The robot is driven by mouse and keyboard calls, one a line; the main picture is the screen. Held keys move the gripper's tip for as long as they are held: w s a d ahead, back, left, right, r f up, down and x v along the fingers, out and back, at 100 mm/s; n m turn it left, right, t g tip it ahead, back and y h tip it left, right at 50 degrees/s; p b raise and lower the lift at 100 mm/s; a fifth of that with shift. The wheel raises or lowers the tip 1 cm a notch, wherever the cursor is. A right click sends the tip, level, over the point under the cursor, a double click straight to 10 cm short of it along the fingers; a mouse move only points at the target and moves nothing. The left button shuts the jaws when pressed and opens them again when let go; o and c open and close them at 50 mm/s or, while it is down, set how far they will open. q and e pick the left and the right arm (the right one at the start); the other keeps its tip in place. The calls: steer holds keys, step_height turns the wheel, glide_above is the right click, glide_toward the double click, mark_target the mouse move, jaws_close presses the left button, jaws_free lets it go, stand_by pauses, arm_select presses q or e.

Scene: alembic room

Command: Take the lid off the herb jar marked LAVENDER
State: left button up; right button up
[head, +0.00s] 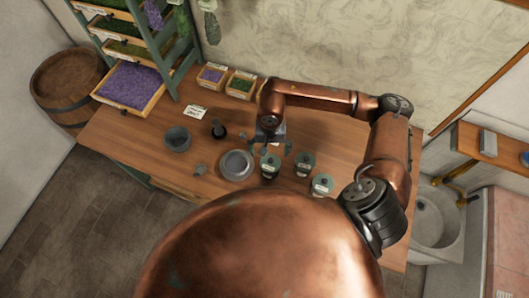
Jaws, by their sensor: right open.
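Several herb jars with dark green lids stand close together on the wooden workbench (130,135): a left jar (270,168), a back right jar (304,166) and a front right jar (321,185). They have pale labels, too small to read, so I cannot tell which one is LAVENDER. Their lids appear to be on. My right gripper (275,150) points down just behind the left jar, open, with nothing seen between its fingers. I cannot tell whether it touches that jar. My left gripper is not in view.
Left of the jars are a grey plate (237,165), a dark pestle-like piece (218,130) and a grey mortar (177,138). Small herb boxes (240,86) and a card (195,112) lie further back. A drawer rack (130,87) stands at left, a sink (437,222) at right.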

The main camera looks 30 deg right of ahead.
mark_target(271, 160)
steer(key=shift+f, duration=0.45)
steer(key=f+p, duration=0.1)
steer(key=s+f+p, duration=0.1)
steer(key=f, duration=0.1)
steer(key=shift+d+f, duration=0.1)
steer(key=shift+f, duration=0.1)
steer(key=shift+w+f, duration=0.2)
steer(key=shift+f, duration=1)
steer(key=shift+s+d+f+p, duration=0.1)
steer(key=shift+s+f+p, duration=0.05)
steer(key=shift+f+p, duration=0.15)
steer(key=shift+c, duration=0.3)
steer(key=c, duration=0.8)
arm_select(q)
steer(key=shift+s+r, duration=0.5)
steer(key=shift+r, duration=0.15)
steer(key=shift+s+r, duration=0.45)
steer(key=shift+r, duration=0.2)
arm_select(e)
steer(key=c, duration=0.3)
